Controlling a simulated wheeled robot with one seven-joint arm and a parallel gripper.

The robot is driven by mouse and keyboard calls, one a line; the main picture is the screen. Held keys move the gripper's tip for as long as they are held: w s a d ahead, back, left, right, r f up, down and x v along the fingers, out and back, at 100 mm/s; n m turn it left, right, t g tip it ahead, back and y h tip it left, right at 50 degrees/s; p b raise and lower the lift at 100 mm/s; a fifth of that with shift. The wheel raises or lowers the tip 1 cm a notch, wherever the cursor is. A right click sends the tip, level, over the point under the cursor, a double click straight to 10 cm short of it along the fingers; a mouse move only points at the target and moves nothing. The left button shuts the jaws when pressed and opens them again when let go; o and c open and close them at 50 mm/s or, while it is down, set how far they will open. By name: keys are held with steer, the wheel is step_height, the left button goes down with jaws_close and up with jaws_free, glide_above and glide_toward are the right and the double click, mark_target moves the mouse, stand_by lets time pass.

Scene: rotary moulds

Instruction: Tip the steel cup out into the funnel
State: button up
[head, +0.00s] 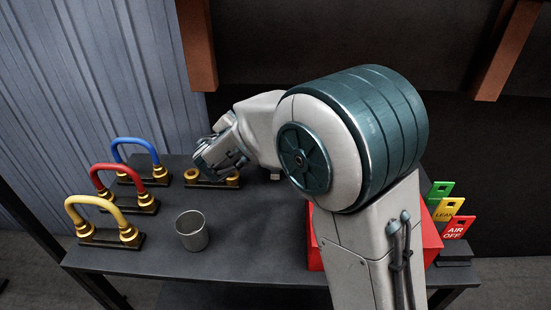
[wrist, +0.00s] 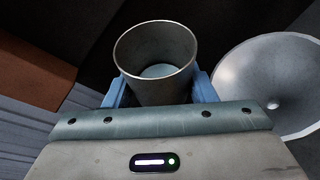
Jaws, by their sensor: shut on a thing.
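A steel cup (wrist: 155,62) is held between the blue fingers of my gripper (wrist: 160,94) in the wrist view. Its open mouth faces the camera, and a pale bluish round patch shows at its bottom. I cannot tell whether that is the bare bottom or contents, nor how the cup is tilted. The funnel (wrist: 262,82), a wide pale grey cone with a small hole, is to the right of the cup and apart from it in the picture. The held cup and the funnel cannot be made out in the head view, where my arm covers much of the middle.
Another grey metal cup (head: 192,232) stands upright at the table's front. Yellow (head: 97,200), red (head: 118,166) and blue (head: 135,143) looped hoses on brass fittings stand at left. A red box (head: 432,240) and several coloured tags (head: 455,228) are at right. The front-middle table (head: 255,240) is clear.

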steer(key=shift+s+d+f+m+t+b, duration=0.1)
steer(key=shift+f+m+t+b, duration=0.4)
steer(key=shift+b, duration=1.2)
steer(key=shift+d+r+m+t+y+b, duration=0.1)
steer(key=shift+r+m+t+b, duration=0.3)
steer(key=shift+m+b, duration=0.45)
steer(key=shift+a+r+m+t+y+b, duration=0.1)
steer(key=shift+r+m+t+b, duration=0.1)
steer(key=shift+r+m+b, duration=0.45)
steer(key=shift+d+r+m+t+y+b, duration=0.1)
steer(key=shift+r+m+t+b, duration=0.2)
steer(key=shift+m+b, duration=0.7)
stand_by(1.2)
steer(key=shift+s+d+r+m+t+b, duration=0.3)
steer(key=shift+s+d+m+b, duration=0.2)
steer(key=shift+b, duration=2.5)
steer(key=shift+d+f+m+b, duration=0.2)
steer(key=shift+f+m+b, duration=0.3)
steer(key=shift+b, duration=1.8)
